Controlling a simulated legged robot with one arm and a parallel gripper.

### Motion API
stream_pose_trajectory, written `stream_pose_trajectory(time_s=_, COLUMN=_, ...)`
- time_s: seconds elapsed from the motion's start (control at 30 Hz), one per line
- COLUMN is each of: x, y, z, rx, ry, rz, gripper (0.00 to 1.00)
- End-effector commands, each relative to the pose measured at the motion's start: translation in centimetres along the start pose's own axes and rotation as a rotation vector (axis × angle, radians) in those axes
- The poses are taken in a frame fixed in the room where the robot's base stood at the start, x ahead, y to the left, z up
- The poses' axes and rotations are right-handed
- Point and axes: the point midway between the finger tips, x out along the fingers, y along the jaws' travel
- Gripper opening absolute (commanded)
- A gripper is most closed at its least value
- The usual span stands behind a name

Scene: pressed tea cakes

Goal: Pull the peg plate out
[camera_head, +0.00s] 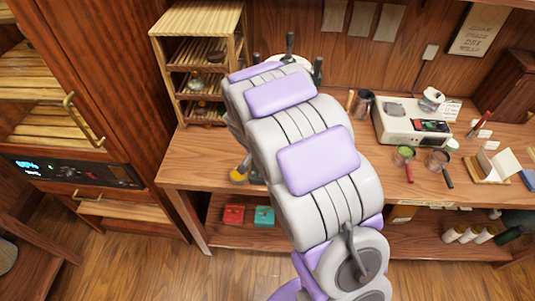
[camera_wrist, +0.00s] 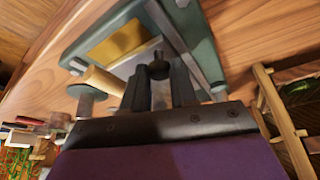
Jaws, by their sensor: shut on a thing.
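In the wrist view, my gripper (camera_wrist: 159,78) is over a green-framed device on the wooden bench. Its dark fingers are shut on a black knob (camera_wrist: 159,66). The knob seems to belong to the peg plate, a grey metal plate (camera_wrist: 128,68) lying within the green frame (camera_wrist: 85,50); the fingers hide where they join, and no pegs can be made out. A yellow panel (camera_wrist: 118,40) lies farther in on the frame. In the head view my arm hides the gripper and most of the device.
A wooden handle (camera_wrist: 103,80) and a metal cylinder (camera_wrist: 90,100) stand close to the left of my fingers. In the head view, a slatted wooden rack (camera_head: 160,60) stands at the bench's left end. A pale machine (camera_head: 405,122) and cups stand to the right. Bare bench (camera_head: 195,158) shows left of my arm.

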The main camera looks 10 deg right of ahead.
Motion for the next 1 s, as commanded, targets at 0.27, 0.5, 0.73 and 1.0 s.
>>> stream_pose_trajectory(time_s=0.27, x=-0.1, y=-0.4, z=-0.1, rx=0.0, ry=0.001, rz=-0.01, gripper=0.36)
stream_pose_trajectory(time_s=0.5, x=-0.1, y=-0.3, z=-0.1, rx=0.001, ry=0.002, rz=-0.009, gripper=0.37)
stream_pose_trajectory(time_s=0.73, x=-2.2, y=-0.4, z=-0.2, rx=0.001, ry=0.004, rz=-0.013, gripper=0.37)
stream_pose_trajectory(time_s=1.0, x=-8.1, y=-0.4, z=-0.3, rx=0.0, ry=0.005, rz=-0.014, gripper=0.37)
